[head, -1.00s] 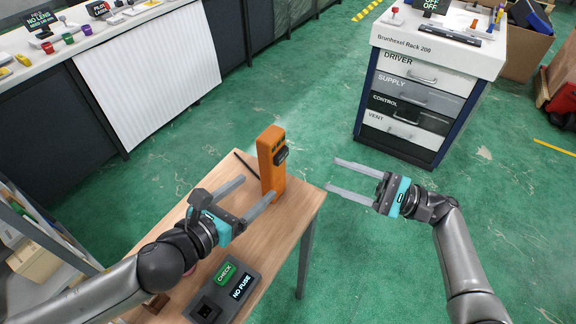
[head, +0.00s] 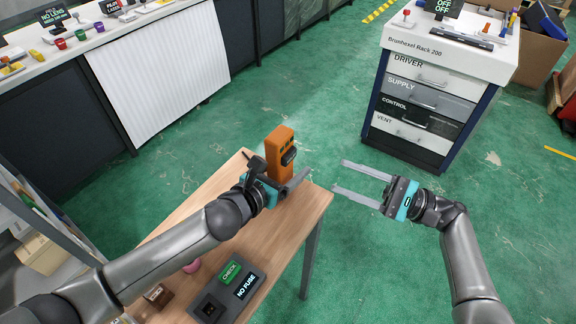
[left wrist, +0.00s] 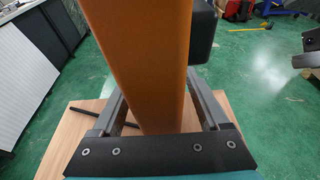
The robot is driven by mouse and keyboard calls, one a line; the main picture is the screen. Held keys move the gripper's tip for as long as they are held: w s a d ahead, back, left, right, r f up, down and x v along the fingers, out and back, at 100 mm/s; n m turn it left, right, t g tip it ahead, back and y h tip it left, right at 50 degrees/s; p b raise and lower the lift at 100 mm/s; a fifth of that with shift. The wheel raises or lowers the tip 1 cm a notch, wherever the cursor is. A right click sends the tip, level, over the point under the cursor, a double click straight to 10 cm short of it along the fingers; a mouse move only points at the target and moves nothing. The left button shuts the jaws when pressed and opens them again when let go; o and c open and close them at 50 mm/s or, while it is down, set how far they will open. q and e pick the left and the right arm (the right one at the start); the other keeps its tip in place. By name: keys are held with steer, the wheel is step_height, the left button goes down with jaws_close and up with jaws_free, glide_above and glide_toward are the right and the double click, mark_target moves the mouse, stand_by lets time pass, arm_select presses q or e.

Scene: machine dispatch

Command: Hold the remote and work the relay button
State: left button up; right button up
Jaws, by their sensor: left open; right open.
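The orange remote (head: 279,150) stands upright near the far end of the wooden table, with a black block (head: 289,156) on its side. It also fills the middle of the left wrist view (left wrist: 140,60), where the black block (left wrist: 202,35) shows at its right. My left gripper (head: 283,183) is open, with a finger on either side of the remote's lower part; gaps show beside it. My right gripper (head: 337,176) is open and empty, over the floor right of the table. I cannot tell which part is the relay button.
A check box (head: 257,296) marked "NO FUSE" sits on the near part of the table (head: 300,215). A dark stick (left wrist: 76,108) lies on the table. The Brunhexel rack (head: 440,90) with labelled drawers stands at the back right. Green floor is open between them.

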arm_select(q)
jaws_close()
stand_by(0.6)
arm_select(e)
steer(key=shift+c, duration=0.2)
stand_by(0.8)
jaws_close()
stand_by(1.5)
